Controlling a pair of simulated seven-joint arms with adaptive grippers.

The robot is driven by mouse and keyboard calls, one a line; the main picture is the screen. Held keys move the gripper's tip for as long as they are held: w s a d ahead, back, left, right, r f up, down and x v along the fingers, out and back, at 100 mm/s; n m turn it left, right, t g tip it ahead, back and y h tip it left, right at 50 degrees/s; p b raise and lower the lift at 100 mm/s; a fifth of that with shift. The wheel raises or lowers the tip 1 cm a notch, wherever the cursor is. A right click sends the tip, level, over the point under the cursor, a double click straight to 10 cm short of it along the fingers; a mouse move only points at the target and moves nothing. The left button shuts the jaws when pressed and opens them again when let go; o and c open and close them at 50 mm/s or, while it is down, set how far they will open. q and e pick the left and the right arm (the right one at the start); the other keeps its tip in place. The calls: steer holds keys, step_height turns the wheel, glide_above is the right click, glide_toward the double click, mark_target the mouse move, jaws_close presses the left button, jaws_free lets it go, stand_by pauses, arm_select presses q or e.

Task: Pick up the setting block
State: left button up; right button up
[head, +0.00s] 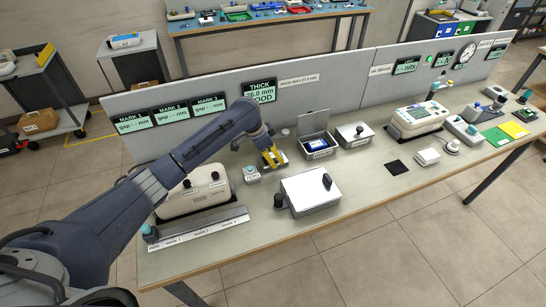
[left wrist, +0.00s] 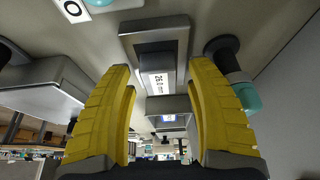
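A grey block with a white label reading about 26.0 mm (left wrist: 155,48) shows in the left wrist view, ahead of my left gripper and between the lines of its fingers. I take it to be the setting block. My left gripper (head: 272,157) has yellow fingers and reaches down at the middle of the bench in the head view. In the left wrist view the fingers (left wrist: 160,112) are spread wide with a gap between them, and I see no contact with the block. In the head view the gripper mostly hides the block. My right gripper is not in view.
A screen (head: 261,91) reads THICK 26.0 mm GOOD.

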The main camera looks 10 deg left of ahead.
arm_select(q)
jaws_close()
stand_by(0.4)
